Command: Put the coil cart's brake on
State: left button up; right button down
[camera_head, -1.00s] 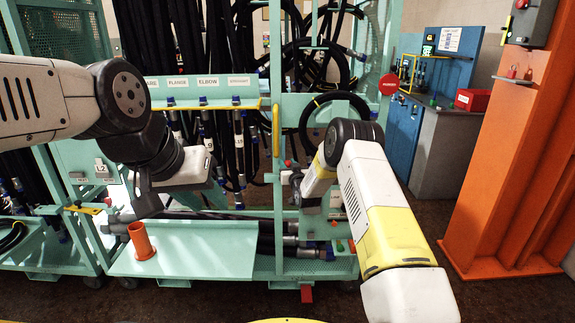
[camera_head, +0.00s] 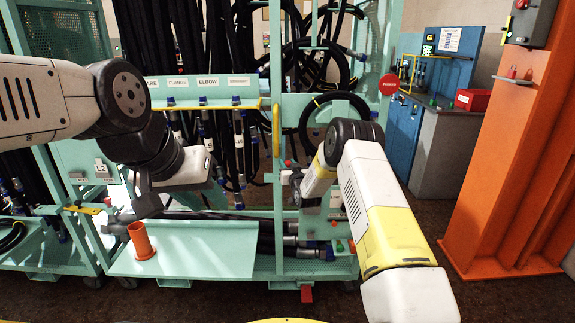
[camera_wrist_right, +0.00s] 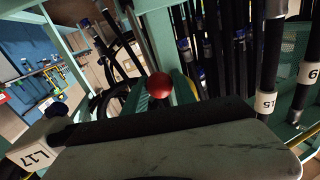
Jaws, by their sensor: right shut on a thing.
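The coil cart is a teal frame (camera_head: 328,104) right of centre in the head view, with black hose coils (camera_head: 318,62) hung on it. A small red knob (camera_head: 289,162) shows beside its post; in the right wrist view the red knob (camera_wrist_right: 159,85) stands just beyond the gripper housing. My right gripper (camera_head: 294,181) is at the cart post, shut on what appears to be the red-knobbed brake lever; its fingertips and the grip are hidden. My left gripper (camera_head: 118,219) hangs over the lower tray at left, and its fingers are too dark to read.
An orange cup (camera_head: 141,242) stands on the teal lower tray (camera_head: 205,252). A red block (camera_head: 306,294) sits low at the cart's front. An orange column (camera_head: 515,150) and a blue-grey workbench (camera_head: 432,150) stand at right. Floor between cart and column is clear.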

jog(key=shift+s, duration=0.1)
jog(key=shift+s+f+t, duration=0.55)
jog(key=shift+f+t, duration=0.05)
jog(key=s+f+n+t+y, duration=0.1)
jog(key=s+f, duration=0.4)
jog(key=f, duration=0.5)
jog(key=shift+s+f+n+t+y, duration=0.3)
jog(key=shift+f+t, duration=0.1)
jog(key=shift+t, duration=0.5)
jog(key=c, duration=1.3)
grip_release()
jog(key=shift+w+r, duration=0.1)
